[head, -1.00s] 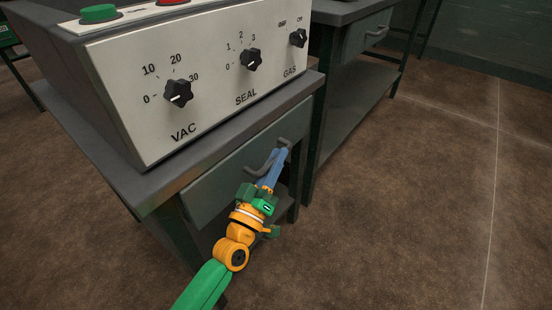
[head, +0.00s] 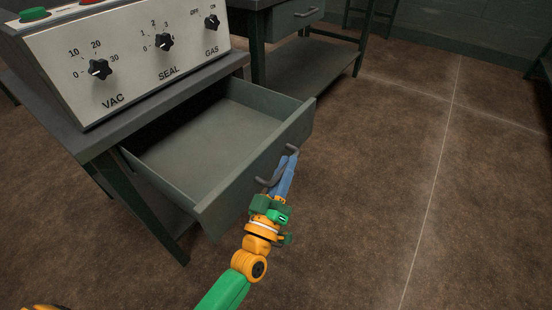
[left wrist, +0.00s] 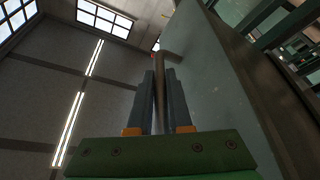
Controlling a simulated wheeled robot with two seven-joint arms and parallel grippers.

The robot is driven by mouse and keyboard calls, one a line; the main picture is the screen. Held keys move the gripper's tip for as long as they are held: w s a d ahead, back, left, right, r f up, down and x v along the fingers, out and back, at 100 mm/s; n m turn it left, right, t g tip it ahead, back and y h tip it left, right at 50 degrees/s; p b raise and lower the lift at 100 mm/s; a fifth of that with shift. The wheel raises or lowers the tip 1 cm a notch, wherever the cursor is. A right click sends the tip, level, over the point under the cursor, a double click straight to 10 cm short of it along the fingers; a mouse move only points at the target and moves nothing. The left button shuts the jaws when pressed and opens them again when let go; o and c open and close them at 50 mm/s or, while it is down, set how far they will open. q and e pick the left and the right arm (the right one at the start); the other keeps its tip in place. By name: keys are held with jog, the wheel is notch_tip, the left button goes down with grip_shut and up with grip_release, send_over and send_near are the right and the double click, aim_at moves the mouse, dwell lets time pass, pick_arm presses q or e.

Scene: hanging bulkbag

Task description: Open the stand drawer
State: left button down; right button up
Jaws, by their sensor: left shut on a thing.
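The stand drawer (head: 215,140) is pulled well out of the grey stand (head: 102,148) in the head view, and its inside looks empty. My left gripper (head: 289,161) is at the drawer's front, its blue fingers shut on the drawer handle (head: 268,181), a dark curved bar. In the left wrist view the handle (left wrist: 159,85) runs between the two fingers (left wrist: 160,88), with the drawer front (left wrist: 205,75) to the right. My right gripper does not show.
A control box (head: 130,50) with VAC, SEAL and GAS knobs sits on the stand. A second grey table (head: 310,62) with a shut drawer stands behind. The brown floor (head: 390,190) to the right is clear.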

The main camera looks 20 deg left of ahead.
pick_arm(q)
jog(key=shift+s+d+f, duration=0.1)
jog(key=shift+s+d, duration=0.2)
jog(key=shift+d, duration=0.5)
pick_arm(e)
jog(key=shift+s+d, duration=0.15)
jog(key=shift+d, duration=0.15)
pick_arm(q)
jog(key=c, duration=1.1)
grip_release()
jog(key=v, duration=0.7)
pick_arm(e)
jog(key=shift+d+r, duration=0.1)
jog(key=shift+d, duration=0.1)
